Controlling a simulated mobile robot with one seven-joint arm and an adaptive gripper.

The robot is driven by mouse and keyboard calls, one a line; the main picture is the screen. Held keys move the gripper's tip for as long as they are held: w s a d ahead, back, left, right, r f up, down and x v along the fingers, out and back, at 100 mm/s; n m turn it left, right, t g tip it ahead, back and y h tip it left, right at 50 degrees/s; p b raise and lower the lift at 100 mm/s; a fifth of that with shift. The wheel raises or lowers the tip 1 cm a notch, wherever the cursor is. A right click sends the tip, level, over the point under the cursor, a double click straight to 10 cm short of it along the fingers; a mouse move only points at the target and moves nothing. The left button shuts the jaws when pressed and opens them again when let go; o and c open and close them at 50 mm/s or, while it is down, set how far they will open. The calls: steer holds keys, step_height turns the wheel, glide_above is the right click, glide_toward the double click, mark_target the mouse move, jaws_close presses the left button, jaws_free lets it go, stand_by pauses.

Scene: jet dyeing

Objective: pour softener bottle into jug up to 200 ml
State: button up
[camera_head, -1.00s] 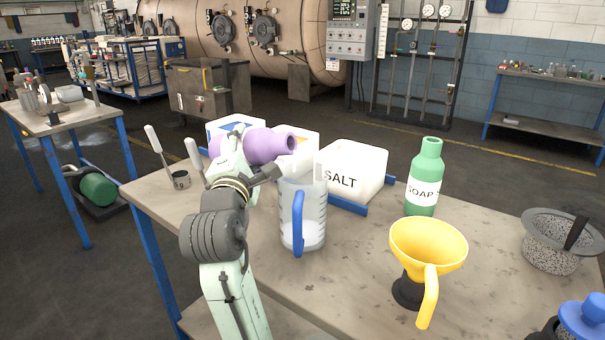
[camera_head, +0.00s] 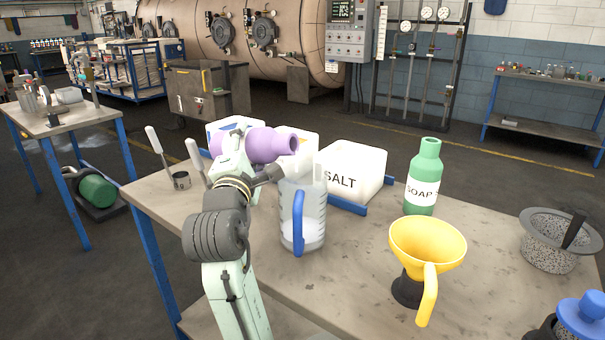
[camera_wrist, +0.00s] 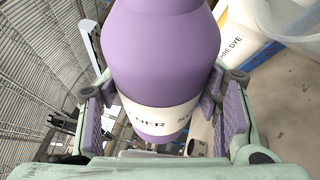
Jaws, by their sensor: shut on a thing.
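The purple softener bottle (camera_head: 268,146) lies nearly level in my gripper (camera_head: 243,150), its mouth pointing right, above and to the left of the jug's rim. In the wrist view the bottle (camera_wrist: 165,60) fills the space between both finger pads of my gripper (camera_wrist: 165,115), and part of its white label shows. The clear jug (camera_head: 318,205) with a blue handle stands upright on the table. It has a pale whitish layer of liquid near its bottom. Its scale is too small to read, and no stream from the bottle's mouth is visible.
A white SALT box (camera_head: 352,170) and other boxes stand behind the jug. A green SOAP bottle (camera_head: 423,178), a yellow funnel (camera_head: 428,245) and a speckled pot (camera_head: 548,245) are to the right. The table (camera_head: 350,280) is bare in front of the jug.

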steer(key=shift+s+d+r+m, duration=0.1)
steer(key=shift+d+r+m, duration=0.1)
steer(key=shift+r+m, duration=0.15)
stand_by(0.9)
